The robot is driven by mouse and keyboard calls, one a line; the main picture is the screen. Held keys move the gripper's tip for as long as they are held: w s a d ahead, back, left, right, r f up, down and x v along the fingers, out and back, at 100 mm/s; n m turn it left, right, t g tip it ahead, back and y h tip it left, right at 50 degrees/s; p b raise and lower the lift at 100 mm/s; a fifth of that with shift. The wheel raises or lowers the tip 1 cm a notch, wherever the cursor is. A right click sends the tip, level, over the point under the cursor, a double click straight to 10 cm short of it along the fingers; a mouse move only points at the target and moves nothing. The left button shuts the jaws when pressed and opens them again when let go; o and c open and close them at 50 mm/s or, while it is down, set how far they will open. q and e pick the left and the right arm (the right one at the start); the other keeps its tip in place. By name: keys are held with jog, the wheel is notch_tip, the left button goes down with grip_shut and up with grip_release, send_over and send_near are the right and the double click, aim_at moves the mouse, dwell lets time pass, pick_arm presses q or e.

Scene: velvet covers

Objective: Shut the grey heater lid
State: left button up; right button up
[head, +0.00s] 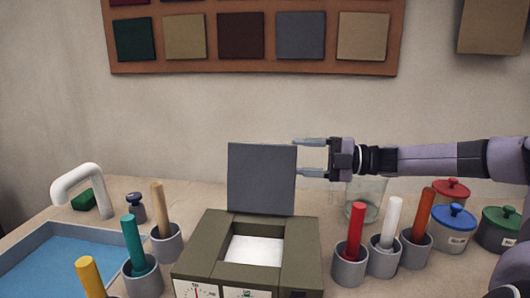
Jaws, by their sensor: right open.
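The grey heater lid (262,178) stands upright, open, at the back of the olive green heater box (300,249). The box's opening shows a white inside (254,250). My right gripper (297,157) comes in from the right and is open and empty. Its fingertips point left at the lid's upper right edge, one finger higher than the other. They look very close to that edge in the picture; I cannot tell whether they touch it. My left gripper is not in view.
Grey cups with coloured handles, such as the red (356,229) and teal ones (134,242), stand on both sides of the box. A glass jar (366,198) is below my right gripper. Lidded pots (454,236) stand right, a blue basin (75,262) left.

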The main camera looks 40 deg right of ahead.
aim_at(274, 156)
jog(key=p+x, duration=0.1)
jog(key=x, duration=0.3)
jog(key=shift+w+a+r+p, duration=0.15)
jog(key=shift+a+p, duration=0.1)
jog(key=shift+p, duration=0.15)
jog(key=shift+p+x, duration=0.5)
jog(key=shift+x, duration=0.65)
grip_shut()
